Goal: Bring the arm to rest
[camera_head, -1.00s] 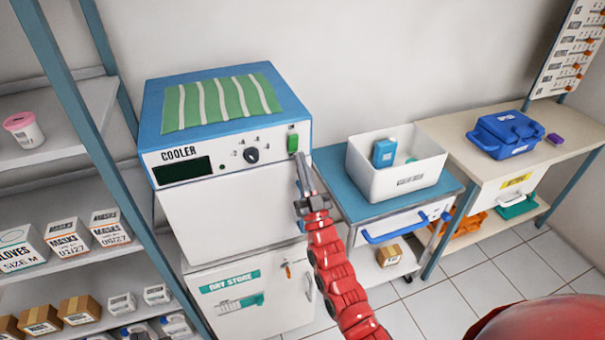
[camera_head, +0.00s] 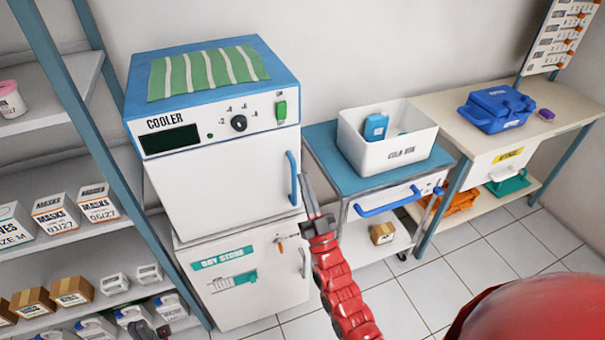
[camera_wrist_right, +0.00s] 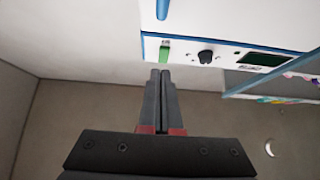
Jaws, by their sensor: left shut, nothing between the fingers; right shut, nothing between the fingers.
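My right gripper (camera_head: 305,184), on the red arm, is shut and empty. In the head view its tips appear beside the blue door handle (camera_head: 293,178) of the cooler (camera_head: 225,177), below the green switch (camera_head: 281,110). I cannot tell whether they touch the handle. In the right wrist view the shut fingers (camera_wrist_right: 160,74) point toward the upside-down cooler panel, with the green switch (camera_wrist_right: 165,50) just beyond the tips. A dark part of my left gripper (camera_head: 146,329) shows at the bottom left edge, low by the shelf; its fingers are mostly cut off.
A shelf rack (camera_head: 75,150) with boxes stands at the left. A blue-topped cart (camera_head: 330,160) with a white bin (camera_head: 395,150) stands right of the cooler. A bench (camera_head: 560,105) with a blue case (camera_head: 497,107) is further right. Tiled floor is open in front.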

